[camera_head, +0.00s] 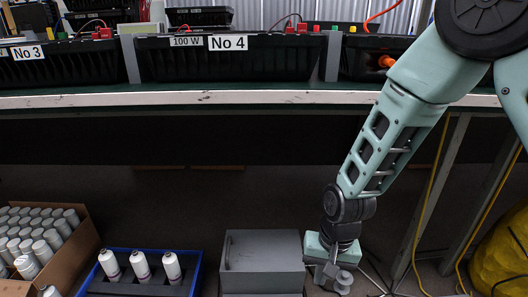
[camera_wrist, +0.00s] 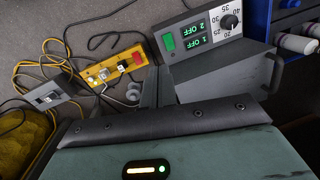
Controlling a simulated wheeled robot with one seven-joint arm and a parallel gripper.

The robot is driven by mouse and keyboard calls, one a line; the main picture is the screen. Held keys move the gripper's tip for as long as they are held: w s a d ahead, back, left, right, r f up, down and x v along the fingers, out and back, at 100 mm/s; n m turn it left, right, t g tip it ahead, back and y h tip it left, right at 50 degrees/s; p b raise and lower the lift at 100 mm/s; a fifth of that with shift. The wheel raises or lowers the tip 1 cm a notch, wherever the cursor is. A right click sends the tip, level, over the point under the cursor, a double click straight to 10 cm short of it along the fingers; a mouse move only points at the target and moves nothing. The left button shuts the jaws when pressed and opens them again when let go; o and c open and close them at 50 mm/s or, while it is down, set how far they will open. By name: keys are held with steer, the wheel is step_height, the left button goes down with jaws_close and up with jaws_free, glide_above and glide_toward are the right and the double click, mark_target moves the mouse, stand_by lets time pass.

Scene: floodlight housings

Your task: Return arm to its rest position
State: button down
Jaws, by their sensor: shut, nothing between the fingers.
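My arm comes down from the upper right in the head view, in front of the bench. My gripper (camera_head: 333,283) hangs low, pointing down, just right of a grey box (camera_head: 262,262). It is shut, with nothing seen held; its fingertips are small and partly hidden in the head view. In the wrist view my gripper's green-grey body with a lit indicator fills the bottom. Beyond it is the grey box's panel (camera_wrist: 207,36), with green "OFF" readouts and a black knob. I cannot tell whether the gripper touches the box.
The bench edge (camera_head: 200,98) with floodlight housings (camera_head: 240,62) runs above. A blue tray (camera_head: 97,284) of white bottles and a cardboard box (camera_head: 75,255) of white cans stand left. A yellow power strip (camera_wrist: 112,68), loose cables and a yellow bag (camera_head: 503,255) lie right of the grey box.

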steer(key=s+r+n+p, duration=0.3)
steer(key=s+r, duration=0.3)
steer(key=r, duration=0.3)
steer(key=s+d+r+n+p, duration=0.1)
steer(key=s+r+n+p, duration=0.15)
steer(key=s+r, duration=0.5)
steer(key=s+r+n+p, duration=0.3)
steer(key=s+r+n, duration=0.1)
steer(key=r, duration=0.7)
step_height(320, 180, up, 37)
steer(key=p, duration=3.7)
steer(key=shift+r+h, duration=0.2)
steer(key=shift+h, duration=0.2)
